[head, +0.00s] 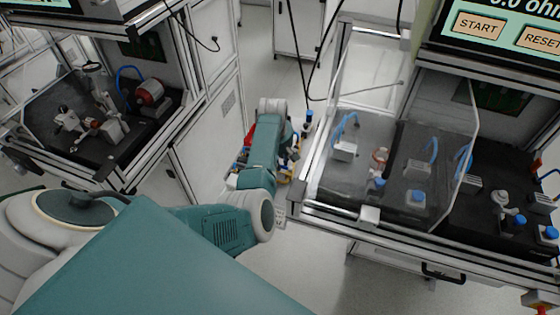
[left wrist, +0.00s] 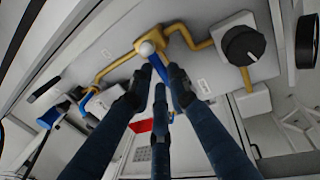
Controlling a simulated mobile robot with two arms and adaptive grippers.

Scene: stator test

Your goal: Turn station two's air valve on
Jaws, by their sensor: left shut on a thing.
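The air valve shows in the left wrist view as a brass body (left wrist: 177,30) on a brass pipe, with a pale round cap and a blue lever handle (left wrist: 157,64). My left gripper (left wrist: 158,86) is shut on the blue handle, its dark fingers around the lever's free part. The handle slants down and right from the cap, and the fingers hide its end. In the head view my left gripper (head: 292,148) is low beside the right-hand station, and my arm hides most of the valve. My right gripper is not in view.
In the wrist view a black round knob (left wrist: 243,43) sits right of the valve, and a blue fitting (left wrist: 50,115) lies to the left. In the head view, the station's clear guard (head: 440,130) and frame stand right of my arm. Another station with a red motor (head: 150,92) stands left.

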